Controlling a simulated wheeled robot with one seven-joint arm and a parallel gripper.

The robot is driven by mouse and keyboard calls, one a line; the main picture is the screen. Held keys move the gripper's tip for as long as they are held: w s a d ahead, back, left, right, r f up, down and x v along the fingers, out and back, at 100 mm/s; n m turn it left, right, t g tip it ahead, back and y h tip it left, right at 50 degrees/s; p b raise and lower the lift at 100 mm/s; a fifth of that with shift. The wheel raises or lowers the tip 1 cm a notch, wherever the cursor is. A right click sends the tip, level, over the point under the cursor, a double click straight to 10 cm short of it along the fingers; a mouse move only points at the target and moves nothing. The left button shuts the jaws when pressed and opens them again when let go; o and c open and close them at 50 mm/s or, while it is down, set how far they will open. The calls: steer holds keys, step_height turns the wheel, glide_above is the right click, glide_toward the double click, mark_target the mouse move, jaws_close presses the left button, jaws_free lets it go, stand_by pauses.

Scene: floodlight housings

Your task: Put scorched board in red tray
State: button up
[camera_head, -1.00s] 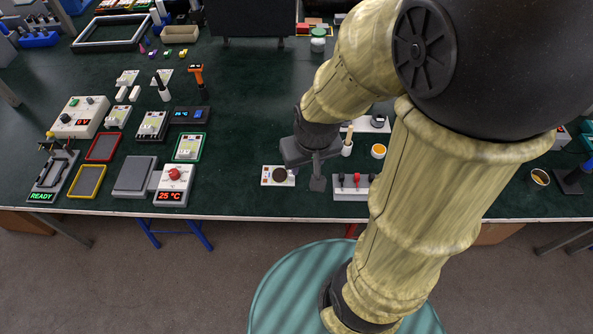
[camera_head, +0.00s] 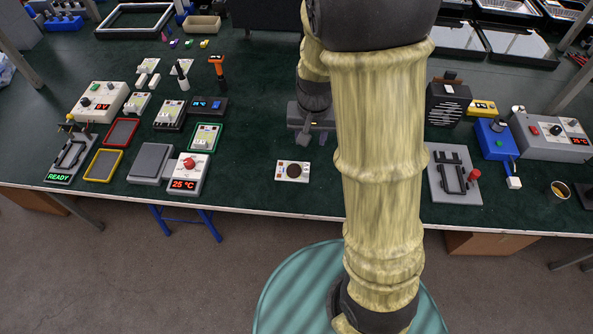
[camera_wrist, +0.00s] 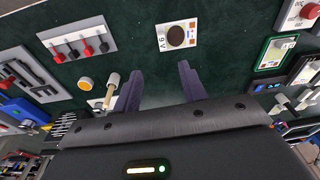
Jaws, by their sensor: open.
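The scorched board (camera_head: 293,171) is a small white board with a large dark round patch. It lies flat on the green bench near the front edge. It also shows at the top of the wrist view (camera_wrist: 177,36). The red tray (camera_head: 121,132) is a shallow red-rimmed tray with a grey floor, at the left, and looks empty. My gripper (camera_head: 312,138) is beyond the board, apart from it, and its fingers are partly hidden by my arm. In the wrist view its two fingers (camera_wrist: 159,76) stand apart with nothing between them.
A yellow tray (camera_head: 103,165) lies in front of the red one. A green tray (camera_head: 205,137) holds a white board. A grey block (camera_head: 150,166) and a 25 °C device (camera_head: 186,174) stand between the trays and the scorched board. Bench around the scorched board is clear.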

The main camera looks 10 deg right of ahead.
steer(key=w, duration=0.1)
steer(key=w+f, duration=0.1)
steer(key=shift+w+a+f+m, duration=0.1)
steer(key=shift+w+a+m, duration=0.05)
steer(key=shift+w+m, duration=0.15)
steer(key=b, duration=0.1)
glide_above(306, 167)
steer(key=f, duration=1.2)
steer(key=shift+s+a+f, duration=0.1)
steer(key=shift+s, duration=0.1)
steer(key=shift+w+f, duration=0.15)
steer(key=shift+f, duration=2.4)
